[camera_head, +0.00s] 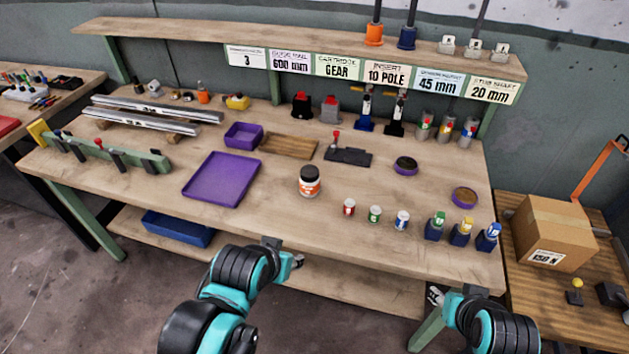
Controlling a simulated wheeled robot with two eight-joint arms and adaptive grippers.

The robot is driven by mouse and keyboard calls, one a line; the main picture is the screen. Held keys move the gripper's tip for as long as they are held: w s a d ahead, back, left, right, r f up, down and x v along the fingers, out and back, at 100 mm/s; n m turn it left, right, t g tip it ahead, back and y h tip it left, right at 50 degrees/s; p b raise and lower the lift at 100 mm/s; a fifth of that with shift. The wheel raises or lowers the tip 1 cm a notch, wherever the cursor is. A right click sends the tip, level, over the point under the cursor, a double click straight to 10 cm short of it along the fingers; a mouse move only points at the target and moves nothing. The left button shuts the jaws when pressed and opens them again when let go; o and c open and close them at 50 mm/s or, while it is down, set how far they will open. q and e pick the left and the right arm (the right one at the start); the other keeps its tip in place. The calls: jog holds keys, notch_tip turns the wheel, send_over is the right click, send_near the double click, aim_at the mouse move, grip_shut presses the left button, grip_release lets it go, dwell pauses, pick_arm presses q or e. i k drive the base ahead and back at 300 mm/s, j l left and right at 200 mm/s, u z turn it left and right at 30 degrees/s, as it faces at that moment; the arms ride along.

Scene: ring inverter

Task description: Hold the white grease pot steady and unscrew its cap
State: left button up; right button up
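The white grease pot (310,188) stands upright near the middle of the workbench, with an orange label and a dark cap (309,171) on top. My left gripper (294,254) is in front of the bench's front edge, below the pot in the picture and apart from it. My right gripper (435,295) is lower right, also in front of the bench and away from the pot. Both are seen small and at an angle, so their finger openings are unclear. Neither shows anything held.
Small cans (375,214) and several colored bottles (461,233) stand right of the pot. A purple tray (222,181) lies left, a wooden tray (288,146) and black fixture (348,156) behind. Bare bench surrounds the pot. A cardboard box (552,234) stands on the right table.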

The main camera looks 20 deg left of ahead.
aim_at(309, 190)
jog(key=j+z, duration=0.15)
jog(key=z, duration=0.2)
jog(key=j+z, duration=0.1)
jog(key=z, duration=0.3)
jog(key=j+z, duration=0.15)
jog(key=j, duration=0.3)
jog(key=k+j+z, duration=0.15)
jog(key=j, duration=0.25)
jog(key=j+z, duration=0.15)
jog(key=j, duration=0.3)
jog(key=k+j+z, duration=0.15)
jog(key=j, duration=0.25)
jog(key=k+j+z, duration=0.15)
jog(key=j, duration=0.25)
jog(key=k+j, duration=0.15)
jog(key=j, duration=0.2)
jog(key=k+j, duration=0.1)
jog(key=j, duration=0.25)
jog(key=k+j, duration=0.15)
jog(key=j, duration=0.2)
